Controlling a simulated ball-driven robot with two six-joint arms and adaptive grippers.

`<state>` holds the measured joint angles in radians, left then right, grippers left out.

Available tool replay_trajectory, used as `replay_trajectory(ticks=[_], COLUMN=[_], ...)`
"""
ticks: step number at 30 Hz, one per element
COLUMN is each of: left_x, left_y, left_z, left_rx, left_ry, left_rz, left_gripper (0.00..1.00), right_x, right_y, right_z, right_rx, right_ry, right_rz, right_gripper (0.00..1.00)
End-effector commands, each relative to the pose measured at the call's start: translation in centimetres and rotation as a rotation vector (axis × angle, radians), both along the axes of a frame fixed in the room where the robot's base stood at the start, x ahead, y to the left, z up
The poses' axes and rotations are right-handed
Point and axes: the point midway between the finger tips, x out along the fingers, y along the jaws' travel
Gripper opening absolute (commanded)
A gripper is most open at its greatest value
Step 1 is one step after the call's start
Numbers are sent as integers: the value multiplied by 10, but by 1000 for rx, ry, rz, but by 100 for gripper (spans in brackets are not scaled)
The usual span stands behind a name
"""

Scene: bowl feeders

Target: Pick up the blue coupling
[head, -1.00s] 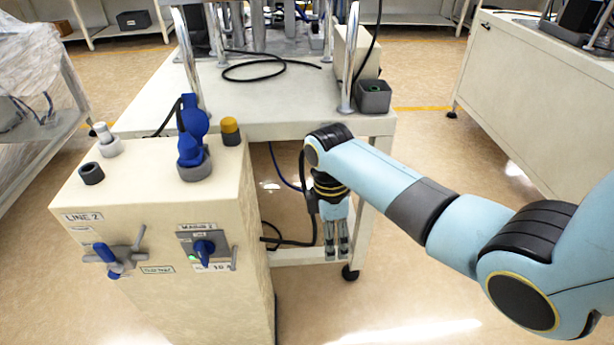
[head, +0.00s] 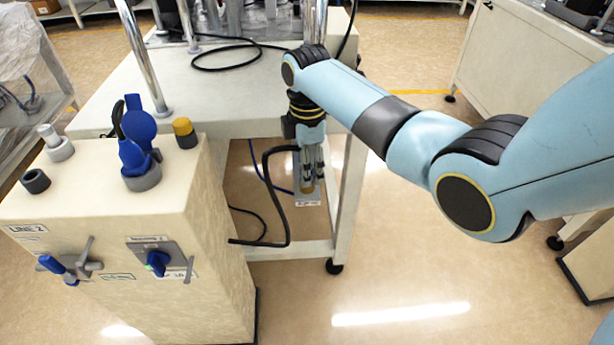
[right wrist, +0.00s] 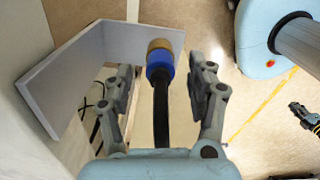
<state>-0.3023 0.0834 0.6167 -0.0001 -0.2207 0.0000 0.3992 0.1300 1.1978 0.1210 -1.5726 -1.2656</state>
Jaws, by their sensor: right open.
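In the right wrist view, the blue coupling (right wrist: 160,67) is a blue ring with a brass-coloured end and a black hose running from it towards my palm. My right gripper (right wrist: 167,70) is open, with one finger on each side of the coupling and a gap on both sides. The brass end is by a grey angled bracket (right wrist: 63,85).
The cream bench (head: 236,112) stands left of and behind my right gripper. A cream cabinet (head: 90,200) at the front left has a blue fitting (head: 135,155) in a grey socket on top. A black hose (head: 268,180) loops from the cabinet. Floor is clear at the front right.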

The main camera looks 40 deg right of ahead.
Motion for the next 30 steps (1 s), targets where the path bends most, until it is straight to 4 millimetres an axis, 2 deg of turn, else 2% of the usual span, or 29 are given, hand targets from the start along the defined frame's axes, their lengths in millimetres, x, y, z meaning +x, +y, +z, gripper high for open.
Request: replay_trajectory(ticks=[1, 3, 11, 14, 24, 30], left_x=[0, 0, 3, 4, 4, 4], left_y=[-1, -2, -5, -5, -5, -4], left_z=[-4, -6, -5, -5, -5, -5], left_rx=[-1, -2, -5, -5, -5, -4], left_ry=[0, -1, -6, -6, -6, -6], left_rz=[0, 1, 1, 1, 1, 1], left_gripper=[0, 0, 0, 0, 0, 0], right_x=[-1, -1, 0, 0, 0, 0], right_y=[0, 0, 0, 0, 0, 0], right_z=[-10, -16, -18, -18, -18, -18], right_rx=[0, 1, 0, 1, 0, 0], right_ry=[1, 2, -2, -1, -1, -1], right_rz=[0, 0, 0, 0, 0, 0], right_gripper=[57, 57, 57, 47, 2, 0])
